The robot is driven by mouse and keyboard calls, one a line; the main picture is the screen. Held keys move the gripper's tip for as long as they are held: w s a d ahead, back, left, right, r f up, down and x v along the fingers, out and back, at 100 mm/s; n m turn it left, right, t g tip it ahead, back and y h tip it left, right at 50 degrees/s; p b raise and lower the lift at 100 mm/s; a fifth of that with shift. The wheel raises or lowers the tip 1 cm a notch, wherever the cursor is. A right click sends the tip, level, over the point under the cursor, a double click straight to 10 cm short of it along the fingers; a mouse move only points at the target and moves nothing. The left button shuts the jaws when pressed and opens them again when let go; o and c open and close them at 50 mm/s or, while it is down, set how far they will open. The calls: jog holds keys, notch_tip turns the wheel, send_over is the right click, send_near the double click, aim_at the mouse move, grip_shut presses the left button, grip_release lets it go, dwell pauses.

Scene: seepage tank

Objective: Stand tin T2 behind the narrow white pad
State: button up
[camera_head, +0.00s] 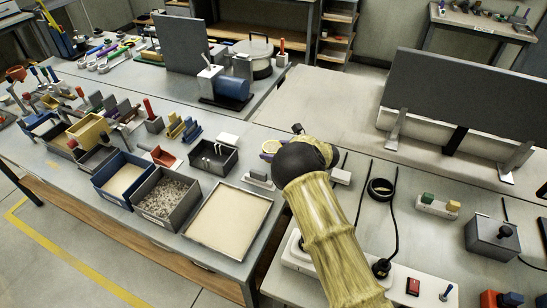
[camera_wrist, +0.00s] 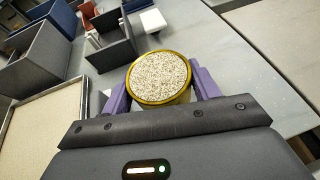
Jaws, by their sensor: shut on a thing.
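A round tin (camera_wrist: 160,77) with a yellow rim, full of pale grains, sits between the purple fingers of my gripper (camera_wrist: 161,90) in the wrist view. The fingers are shut on its sides; no label is readable, so I cannot confirm that it is T2. A small white pad (camera_wrist: 153,20) lies ahead of the tin in the wrist view, beside a dark bin. I cannot tell whether it is the narrow one.
The dark open bin (camera_head: 213,158), a gravel box (camera_head: 165,195), a blue box (camera_head: 122,178) and a shallow sand tray (camera_head: 229,218) stand left of my arm. A power strip and black cable (camera_head: 390,225) lie to the right. Bare bench (camera_head: 320,105) lies beyond my wrist.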

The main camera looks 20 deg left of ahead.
jog(key=shift+f, duration=1.95)
jog(key=o, duration=1.1)
jog(key=shift+d+r+p, duration=0.1)
jog(key=shift+r+p, duration=0.05)
jog(key=shift+p, duration=0.2)
jog(key=b+v, duration=0.2)
jog(key=v, duration=0.9)
jog(key=shift+d+r, duration=0.15)
jog(key=shift+d, duration=0.2)
